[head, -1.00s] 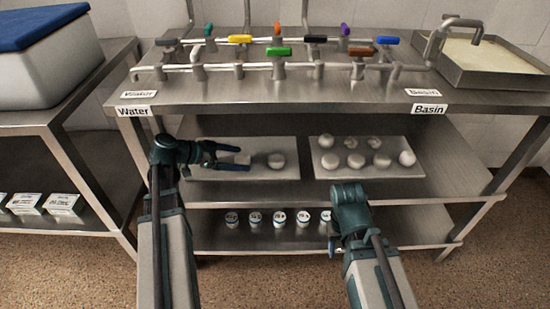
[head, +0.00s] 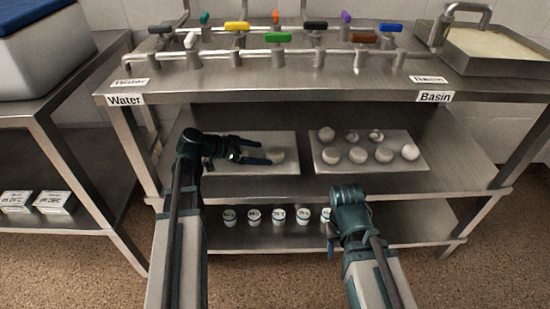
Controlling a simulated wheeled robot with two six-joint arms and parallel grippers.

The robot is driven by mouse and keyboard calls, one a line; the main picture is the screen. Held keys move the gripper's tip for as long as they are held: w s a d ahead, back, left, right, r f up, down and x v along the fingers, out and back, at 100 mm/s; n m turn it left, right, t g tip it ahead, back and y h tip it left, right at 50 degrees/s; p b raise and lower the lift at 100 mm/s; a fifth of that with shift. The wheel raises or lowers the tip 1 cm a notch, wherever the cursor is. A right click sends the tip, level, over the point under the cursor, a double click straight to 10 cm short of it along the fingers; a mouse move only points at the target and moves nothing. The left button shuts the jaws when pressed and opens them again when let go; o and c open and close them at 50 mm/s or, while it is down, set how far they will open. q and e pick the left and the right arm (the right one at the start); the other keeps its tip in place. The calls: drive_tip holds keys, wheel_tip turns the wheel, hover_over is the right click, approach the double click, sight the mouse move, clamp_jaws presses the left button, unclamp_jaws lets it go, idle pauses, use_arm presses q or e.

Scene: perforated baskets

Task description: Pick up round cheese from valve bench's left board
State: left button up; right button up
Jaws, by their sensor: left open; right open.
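The left board (head: 270,138) is a pale tray on the bench's middle shelf. A round pale cheese (head: 278,155) sits on it, partly hidden by my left gripper. My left gripper (head: 266,152) is open, reaching over the board from the left. Its fingertips are at the cheese's left side, one finger behind and one in front. I cannot tell whether they touch it. A pale patch shows between the fingers, too covered to identify. My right gripper (head: 334,245) is open, low in front of the lower shelf, and mostly hidden by its own arm.
The right board (head: 322,165) holds several round pale pieces. Several small labelled cups (head: 254,216) stand on the lower shelf. The bench top (head: 270,80) with coloured valves overhangs the middle shelf. A side table with white boxes (head: 52,202) stands at left.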

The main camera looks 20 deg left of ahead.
sight(272, 153)
use_arm(q)
drive_tip(key=b+x, duration=0.1)
drive_tip(key=x, duration=0.1)
drive_tip(key=b+x, duration=0.1)
drive_tip(key=x, duration=0.2)
drive_tip(key=shift+w+a, duration=0.1)
drive_tip(key=shift+w, duration=0.25)
drive_tip(key=c, duration=1.4)
drive_tip(key=shift+o, duration=0.2)
drive_tip(key=shift+r, duration=0.1)
